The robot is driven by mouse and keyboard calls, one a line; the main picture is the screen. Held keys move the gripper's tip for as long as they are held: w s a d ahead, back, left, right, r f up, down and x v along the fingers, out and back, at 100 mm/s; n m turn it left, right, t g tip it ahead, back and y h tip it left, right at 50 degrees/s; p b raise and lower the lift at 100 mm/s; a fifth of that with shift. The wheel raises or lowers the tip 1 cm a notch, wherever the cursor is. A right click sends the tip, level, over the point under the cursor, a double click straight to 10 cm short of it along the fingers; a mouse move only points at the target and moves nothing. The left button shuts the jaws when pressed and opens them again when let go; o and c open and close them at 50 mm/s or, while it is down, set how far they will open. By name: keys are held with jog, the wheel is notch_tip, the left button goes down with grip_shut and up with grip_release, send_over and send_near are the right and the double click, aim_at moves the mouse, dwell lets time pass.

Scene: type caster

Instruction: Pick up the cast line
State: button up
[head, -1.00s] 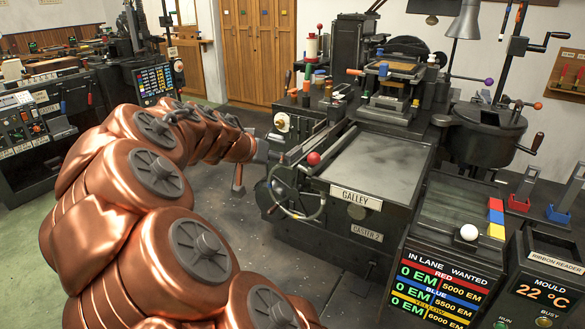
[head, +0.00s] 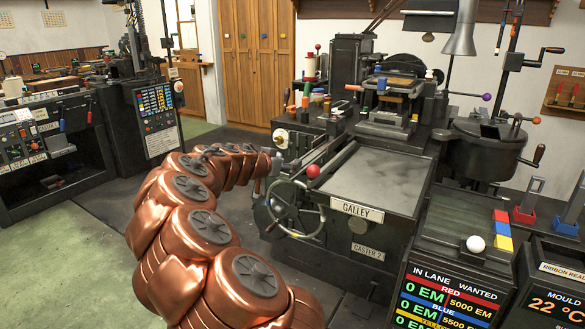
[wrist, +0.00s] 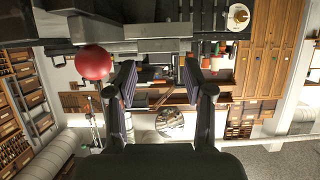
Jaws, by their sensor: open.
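I cannot make out a cast line in either view. The galley tray (head: 375,180) of the caster shows a bare grey top in the head view. My gripper (wrist: 162,82) is open and empty in the wrist view, its two dark fingers apart. In the head view the end of my arm (head: 276,164) is at the left side of the caster, near a spoked handwheel (head: 295,210). A red ball knob (head: 313,171) stands by the galley's left edge; a red ball (wrist: 93,62) also shows left of my fingers in the wrist view.
A dark panel with a white ball (head: 475,244) and coloured blocks stands right of the galley; its display reads 0 EM in lane for red and blue. A melting pot (head: 483,150) is at the back right. Open floor (head: 70,250) lies at the left.

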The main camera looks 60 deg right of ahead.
jog(key=shift+x, duration=1.7)
grip_shut()
